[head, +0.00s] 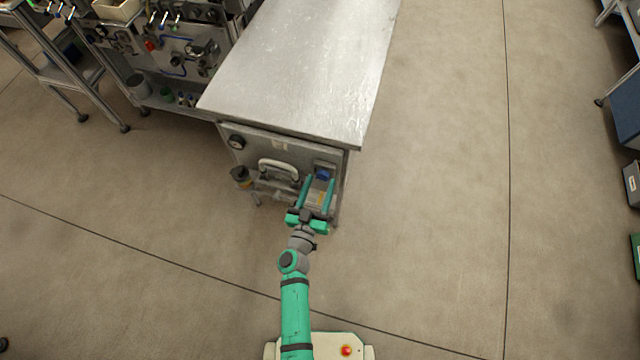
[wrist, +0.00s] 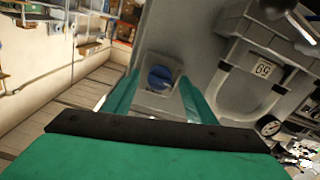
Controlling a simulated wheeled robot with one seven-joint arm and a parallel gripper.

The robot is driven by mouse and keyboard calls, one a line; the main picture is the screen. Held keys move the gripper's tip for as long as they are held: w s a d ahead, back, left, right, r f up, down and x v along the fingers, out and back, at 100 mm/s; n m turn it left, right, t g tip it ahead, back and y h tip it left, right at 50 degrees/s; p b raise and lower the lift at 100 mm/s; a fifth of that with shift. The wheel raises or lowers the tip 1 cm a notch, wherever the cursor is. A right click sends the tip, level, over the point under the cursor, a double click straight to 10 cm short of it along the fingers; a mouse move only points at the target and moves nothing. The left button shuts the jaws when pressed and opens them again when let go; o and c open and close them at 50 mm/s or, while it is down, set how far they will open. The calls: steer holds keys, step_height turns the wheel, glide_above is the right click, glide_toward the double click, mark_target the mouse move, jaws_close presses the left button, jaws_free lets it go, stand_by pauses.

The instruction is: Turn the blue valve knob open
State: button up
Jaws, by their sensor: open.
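The blue valve knob (head: 323,174) is on the front panel of the metal cabinet, near its right edge. In the wrist view the round blue knob (wrist: 160,77) sits in a grey square housing (wrist: 158,98). My green gripper (head: 317,192) is in front of the panel with its two fingers spread and pointing at the knob. In the wrist view the open fingers (wrist: 158,95) appear on either side of the housing. Nothing is between them but the view of the knob. I cannot tell whether the fingertips touch the housing.
A pale loop handle (head: 279,168) sticks out from the panel left of the knob. A round gauge (head: 236,142) and a dark knob (head: 240,173) are further left. The cabinet's metal top (head: 300,70) is bare.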

steer(key=shift+w, duration=0.25)
steer(key=c, duration=1)
steer(key=shift+c, duration=0.2)
